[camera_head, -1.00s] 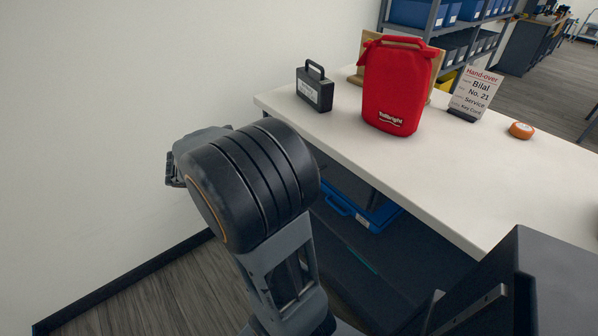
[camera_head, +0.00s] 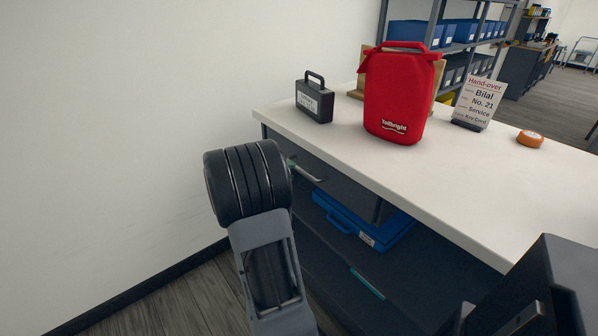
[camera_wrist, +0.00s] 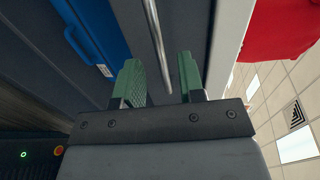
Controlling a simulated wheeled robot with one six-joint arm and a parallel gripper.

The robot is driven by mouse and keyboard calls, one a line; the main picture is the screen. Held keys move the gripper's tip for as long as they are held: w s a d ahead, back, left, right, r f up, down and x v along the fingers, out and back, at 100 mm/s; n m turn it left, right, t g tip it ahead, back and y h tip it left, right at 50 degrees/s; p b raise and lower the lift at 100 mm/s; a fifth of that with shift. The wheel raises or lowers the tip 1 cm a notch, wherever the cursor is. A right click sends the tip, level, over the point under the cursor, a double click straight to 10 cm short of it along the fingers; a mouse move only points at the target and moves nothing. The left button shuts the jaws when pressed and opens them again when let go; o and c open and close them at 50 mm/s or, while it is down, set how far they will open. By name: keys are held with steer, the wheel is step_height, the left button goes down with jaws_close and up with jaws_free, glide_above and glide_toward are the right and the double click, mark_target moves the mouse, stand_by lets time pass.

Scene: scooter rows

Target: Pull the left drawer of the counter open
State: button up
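The counter (camera_head: 440,185) has a white top and a dark grey body. Its left drawer (camera_head: 345,192) is a dark front under the top at the left end and looks shut. A slim metal bar handle (camera_head: 306,173) shows on it, partly hidden by my arm. In the wrist view the handle (camera_wrist: 157,38) runs between the two green fingers of my gripper (camera_wrist: 160,78). The fingers are apart, with a gap on each side of the bar. In the head view my arm hides most of the gripper; only a bit of green shows beside the handle.
A blue case (camera_head: 362,222) lies on the open shelf below the drawer. On the top stand a black case (camera_head: 314,100), a red bag (camera_head: 397,95), a hand-over sign (camera_head: 478,102) and an orange roll (camera_head: 530,139). A white wall (camera_head: 120,120) is close at the left.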

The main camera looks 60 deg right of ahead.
mark_target(298, 168)
steer(key=shift+b+x, duration=0.4)
steer(key=shift+x, duration=2)
jaws_close()
